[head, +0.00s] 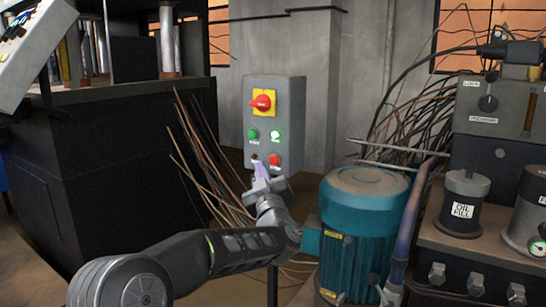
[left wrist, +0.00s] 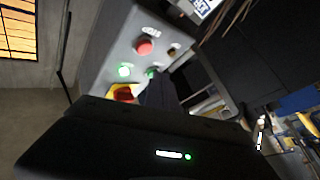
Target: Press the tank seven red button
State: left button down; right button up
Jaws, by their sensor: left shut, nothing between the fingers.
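No "tank seven" label is legible. My left gripper (head: 259,166) is shut and empty, its tip before the box's lower left, left of the red button. The tip hides that corner; contact cannot be told. My right gripper is not in view.
A teal motor (head: 350,225) stands right of my left arm, close to it. A hydraulic unit with an oil fill cap (head: 463,205) is farther right. A black press cabinet (head: 110,170) is at left.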

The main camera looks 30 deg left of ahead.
aim_at(274, 160)
pick_arm(q)
jog(key=shift+w+p, duration=0.3)
jog(key=shift+w, duration=1.1)
jog(key=shift+w, duration=0.1)
dwell(0.9)
jog(key=shift+w, duration=0.3)
jog(key=shift+w+p, duration=0.3)
jog(key=shift+w, duration=0.2)
dwell(0.6)
dwell(0.4)
jog(key=shift+s+b, duration=0.55)
jog(key=shift+s, duration=0.35)
